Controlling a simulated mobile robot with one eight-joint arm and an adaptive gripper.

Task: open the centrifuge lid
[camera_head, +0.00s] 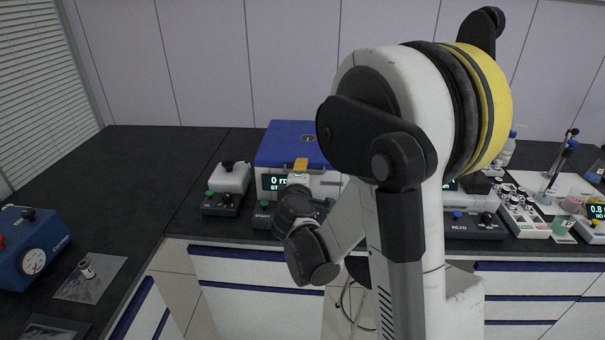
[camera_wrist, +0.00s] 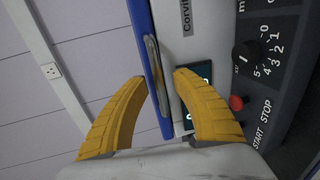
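The centrifuge (camera_head: 270,184) stands on the dark bench, a white box with a lit display and a blue lid (camera_head: 282,142). The lid looks shut. In the wrist view the blue lid edge (camera_wrist: 141,18) runs down the middle, with a pale metallic strip (camera_wrist: 153,62) on it, perhaps its handle. My gripper (camera_head: 300,165) is at the centrifuge's front near the lid edge. Its yellow fingers (camera_wrist: 160,82) are apart, one on each side of the lid edge and strip. Contact cannot be made out. The display (camera_wrist: 205,75) is partly hidden by one finger.
The control panel (camera_wrist: 262,60) has a knob and START and STOP buttons. A small white device (camera_head: 229,178) stands just left of the centrifuge. A blue device with a gauge (camera_head: 33,250) is at the far left. My arm hides the bench right of the centrifuge.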

